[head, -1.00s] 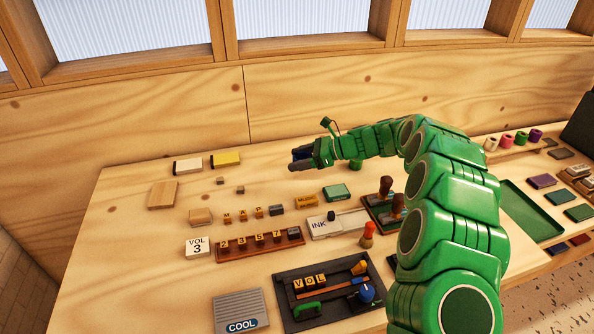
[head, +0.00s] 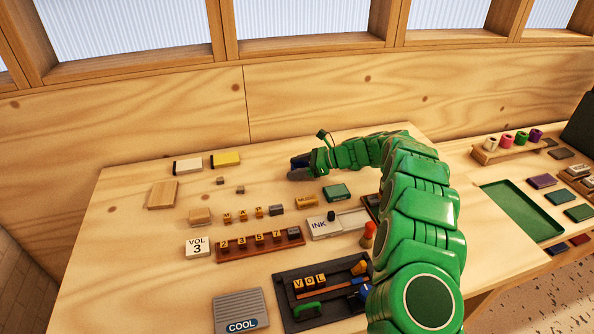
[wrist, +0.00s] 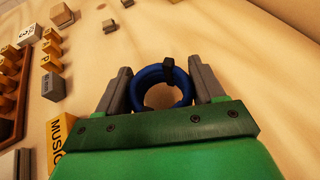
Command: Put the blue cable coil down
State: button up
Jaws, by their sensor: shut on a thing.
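The blue cable coil (wrist: 151,75) is a blue ring with a black tie at its top in the wrist view. It sits between the two grey fingers of my gripper (wrist: 161,88), which is shut on it. In the head view my gripper (head: 299,168) is low over the back middle of the wooden table (head: 130,260). The coil (head: 301,159) shows there only as a small dark blue patch, mostly hidden by the fingers. I cannot tell whether the coil touches the table.
Small blocks (head: 221,181) lie left of my gripper. A green box (head: 336,192), a yellow MUSIC block (head: 307,201) and the INK tray (head: 325,228) are in front of it. A numbered rack (head: 262,243) stands further forward.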

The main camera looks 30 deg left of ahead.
jog(key=shift+f, duration=0.6)
jog(key=shift+f, duration=0.15)
jog(key=o, duration=1.1)
jog(key=shift+d+r, duration=0.15)
jog(key=shift+r, duration=0.05)
jog(key=v, duration=1.1)
jog(key=shift+w+d+r, duration=0.1)
jog(key=shift+w, duration=0.1)
jog(key=shift+d, duration=0.1)
jog(key=shift+r, duration=0.1)
